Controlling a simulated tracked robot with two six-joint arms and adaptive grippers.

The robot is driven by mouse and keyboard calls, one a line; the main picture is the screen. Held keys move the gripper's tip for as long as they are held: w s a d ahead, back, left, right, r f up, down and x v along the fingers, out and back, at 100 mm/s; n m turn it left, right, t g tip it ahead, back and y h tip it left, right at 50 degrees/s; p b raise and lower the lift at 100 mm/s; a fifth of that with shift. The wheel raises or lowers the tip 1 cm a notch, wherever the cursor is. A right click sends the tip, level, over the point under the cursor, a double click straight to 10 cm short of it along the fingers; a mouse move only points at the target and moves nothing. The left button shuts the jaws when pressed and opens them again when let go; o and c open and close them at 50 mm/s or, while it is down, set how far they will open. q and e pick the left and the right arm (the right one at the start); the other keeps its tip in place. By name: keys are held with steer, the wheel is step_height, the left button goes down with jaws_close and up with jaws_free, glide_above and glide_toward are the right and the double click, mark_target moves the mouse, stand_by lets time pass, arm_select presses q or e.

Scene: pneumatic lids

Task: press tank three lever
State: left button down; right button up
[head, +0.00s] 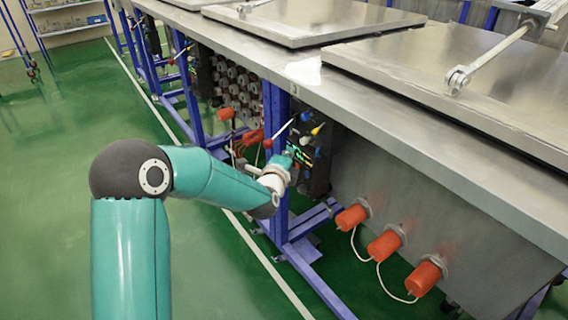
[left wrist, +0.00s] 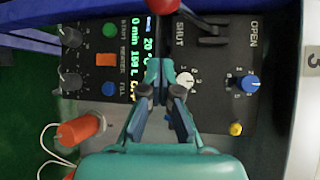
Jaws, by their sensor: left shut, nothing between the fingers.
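The tank three control panel (left wrist: 215,95) fills much of the left wrist view, turned sideways, with SHUT and OPEN labels. A plate marked 3 (left wrist: 313,58) is at its right. The lever's red ball knob (left wrist: 165,5) is cut off by the top edge. In the head view the lever shows as a thin rod with a red ball (head: 268,143) at its lower left end, beside my gripper. My left gripper (left wrist: 161,72) is shut and empty in front of the panel's display, just below the knob in the wrist picture. It also shows in the head view (head: 290,160). The right gripper is not seen.
The panel has a white knob (left wrist: 184,78), a blue knob (left wrist: 250,82) and an orange switch (left wrist: 106,60). Orange plugs (head: 384,246) stick out of the tank side. A blue frame post (head: 276,125) stands beside the panel. Metal lids (head: 460,65) lie above.

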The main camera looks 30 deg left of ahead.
mark_target(281, 132)
arm_select(q)
steer(key=a, duration=0.4)
steer(key=shift+w+r+b, duration=0.15)
steer(key=shift+w+b, duration=0.1)
steer(key=shift+b, duration=0.1)
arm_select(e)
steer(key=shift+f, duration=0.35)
